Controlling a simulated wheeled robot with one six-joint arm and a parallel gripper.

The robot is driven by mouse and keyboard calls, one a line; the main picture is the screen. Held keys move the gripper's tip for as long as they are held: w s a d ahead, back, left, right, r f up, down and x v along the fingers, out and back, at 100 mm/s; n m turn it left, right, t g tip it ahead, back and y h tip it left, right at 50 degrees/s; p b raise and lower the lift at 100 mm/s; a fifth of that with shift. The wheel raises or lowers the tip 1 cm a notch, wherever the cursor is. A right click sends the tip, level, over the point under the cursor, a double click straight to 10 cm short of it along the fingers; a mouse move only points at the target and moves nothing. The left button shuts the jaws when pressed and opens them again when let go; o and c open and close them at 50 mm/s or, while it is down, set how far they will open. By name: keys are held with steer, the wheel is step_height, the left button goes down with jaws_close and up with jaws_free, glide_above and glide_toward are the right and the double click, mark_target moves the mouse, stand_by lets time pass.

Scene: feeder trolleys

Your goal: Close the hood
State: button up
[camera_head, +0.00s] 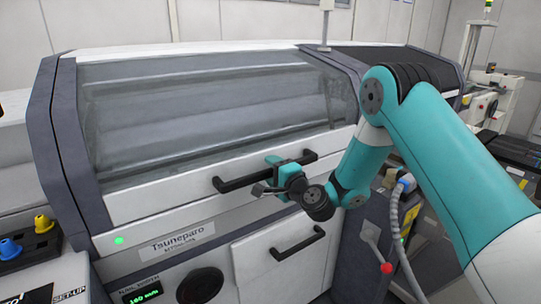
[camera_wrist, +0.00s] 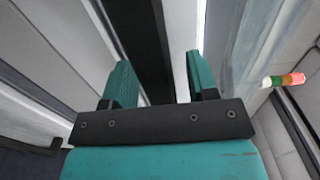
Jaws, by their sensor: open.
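The hood (camera_head: 215,105) of the machine has a large clear window and a white lower panel. It is down, and I see no clear gap between its lower panel and the machine front. A black bar handle (camera_head: 235,183) is fixed on the white panel. My gripper (camera_head: 268,176) is at the middle of this handle. In the wrist view, my gripper (camera_wrist: 160,68) is open, and the black handle (camera_wrist: 145,35) runs between its two teal fingers. I cannot tell whether either finger touches it. My wrist hides part of the handle's surroundings.
A second black handle (camera_head: 292,250) is on the lower door, below my gripper. A red-knobbed lever (camera_head: 386,267) stands at the lower right. A box with blue and yellow knobs (camera_head: 30,240) is at the left. A signal light (camera_wrist: 284,80) shows in the wrist view.

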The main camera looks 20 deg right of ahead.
steer(key=shift+w+a+p, duration=0.2)
steer(key=shift+w+p, duration=0.2)
steer(key=shift+w, duration=0.1)
jaws_close()
steer(key=s+d+r+g+p, duration=0.1)
steer(key=s+r+p, duration=0.2)
steer(key=r+p, duration=0.4)
steer(key=shift+s+d+r+g+h+p, duration=0.15)
steer(key=shift+s+g+h+p, duration=0.2)
steer(key=shift+p, duration=0.8)
